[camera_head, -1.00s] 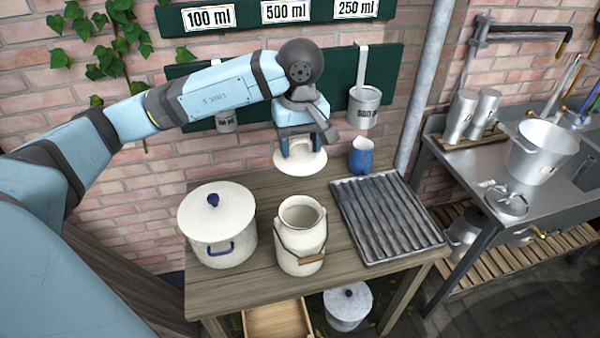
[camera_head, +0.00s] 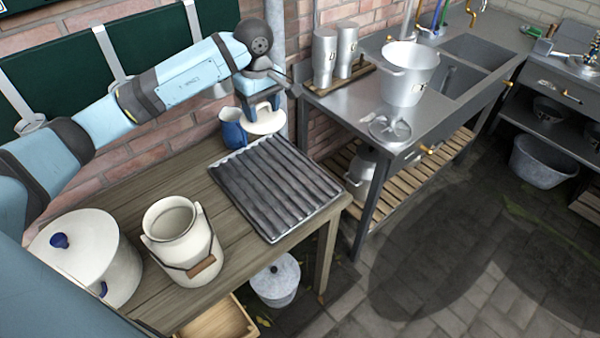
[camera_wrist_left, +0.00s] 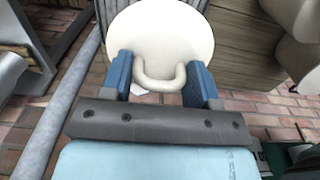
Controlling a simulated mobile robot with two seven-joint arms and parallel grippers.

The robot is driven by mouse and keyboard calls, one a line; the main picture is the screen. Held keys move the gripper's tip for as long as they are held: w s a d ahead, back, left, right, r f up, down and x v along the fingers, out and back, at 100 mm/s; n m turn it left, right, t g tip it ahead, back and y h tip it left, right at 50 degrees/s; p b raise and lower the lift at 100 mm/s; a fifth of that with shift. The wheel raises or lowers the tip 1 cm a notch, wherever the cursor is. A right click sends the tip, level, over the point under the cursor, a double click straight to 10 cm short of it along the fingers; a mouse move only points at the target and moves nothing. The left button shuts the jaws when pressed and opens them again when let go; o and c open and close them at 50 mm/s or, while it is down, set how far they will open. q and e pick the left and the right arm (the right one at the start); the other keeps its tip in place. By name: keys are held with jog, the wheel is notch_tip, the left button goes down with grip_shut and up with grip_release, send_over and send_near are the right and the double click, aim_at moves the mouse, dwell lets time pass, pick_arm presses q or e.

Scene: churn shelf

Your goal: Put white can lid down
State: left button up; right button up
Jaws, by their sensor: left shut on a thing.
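The white can lid (camera_head: 267,120) is held by its loop handle in my left gripper (camera_head: 262,104), above the back right of the wooden table. In the left wrist view the round lid (camera_wrist_left: 160,38) shows with its handle between the blue fingers of the left gripper (camera_wrist_left: 160,82). The open white milk can (camera_head: 183,245) with a wooden-grip bail handle stands upright on the table, its mouth uncovered. My right gripper is out of view.
A ridged metal tray (camera_head: 275,185) lies on the wooden table (camera_head: 165,170). A blue jug (camera_head: 232,128) stands behind it, close to the held lid. A lidded white pot (camera_head: 85,250) is at left. A metal counter (camera_head: 345,98) with a bucket (camera_head: 408,75) stands to the right.

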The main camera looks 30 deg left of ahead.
pick_arm(q)
jog(key=shift+w+d+f, duration=0.2)
jog(key=shift+w+f, duration=0.6)
jog(key=shift+f, duration=0.1)
notch_tip(320, 180, down, 14)
jog(key=shift+s+f+p, duration=0.1)
jog(key=shift+f+p, duration=0.15)
jog(key=shift+p, duration=0.45)
notch_tip(320, 180, down, 4)
jog(key=shift+f, duration=0.4)
jog(key=shift+f, duration=0.1)
jog(key=shift+f, duration=0.1)
jog(key=o, duration=1)
jog(key=shift+c, duration=0.2)
